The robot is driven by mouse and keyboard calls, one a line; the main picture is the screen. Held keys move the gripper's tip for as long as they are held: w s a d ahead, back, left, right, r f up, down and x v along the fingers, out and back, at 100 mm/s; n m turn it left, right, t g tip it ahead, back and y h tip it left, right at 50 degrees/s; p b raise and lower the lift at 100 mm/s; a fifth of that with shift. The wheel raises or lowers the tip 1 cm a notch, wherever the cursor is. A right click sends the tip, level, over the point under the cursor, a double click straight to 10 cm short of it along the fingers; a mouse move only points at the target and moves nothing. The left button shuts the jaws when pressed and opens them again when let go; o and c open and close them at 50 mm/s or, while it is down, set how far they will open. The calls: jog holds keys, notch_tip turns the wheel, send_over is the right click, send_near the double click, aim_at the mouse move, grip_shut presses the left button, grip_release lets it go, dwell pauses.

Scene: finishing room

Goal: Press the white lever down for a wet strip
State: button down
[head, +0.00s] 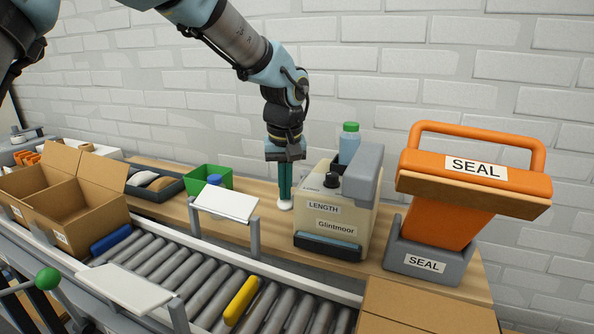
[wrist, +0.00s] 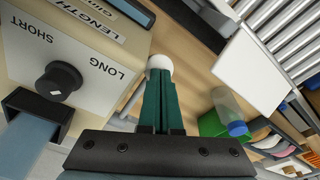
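The beige tape dispenser (head: 327,217), labelled LENGTH and Glintmoor, stands on the wooden bench with a black dial (head: 332,180) on top. In the wrist view the dial (wrist: 58,82) sits between the words LONG and SHORT. The white lever's round knob (head: 285,205) is low at the dispenser's left side; its arm is mostly hidden. My gripper (head: 285,196) points down with its green fingers together, directly above the knob. In the wrist view the fingertips (wrist: 160,80) overlap the white knob (wrist: 160,62); whether they touch it I cannot tell.
An orange SEAL press (head: 470,185) stands right of the dispenser. A white plate on a post (head: 226,204) is close on the left, before a green bin (head: 208,178). A roller conveyor (head: 190,275) runs in front, carrying a yellow piece (head: 241,300). Open cardboard boxes (head: 100,205) stand left.

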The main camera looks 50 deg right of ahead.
jog(key=shift+f, duration=0.5)
jog(key=shift+r, duration=0.15)
notch_tip(320, 180, up, 10)
jog(key=d+p, duration=0.2)
jog(key=p, duration=0.5)
jog(key=shift+w+p, duration=0.35)
dwell(0.7)
notch_tip(320, 180, up, 5)
jog(key=p, duration=0.3)
jog(key=shift+p, duration=0.3)
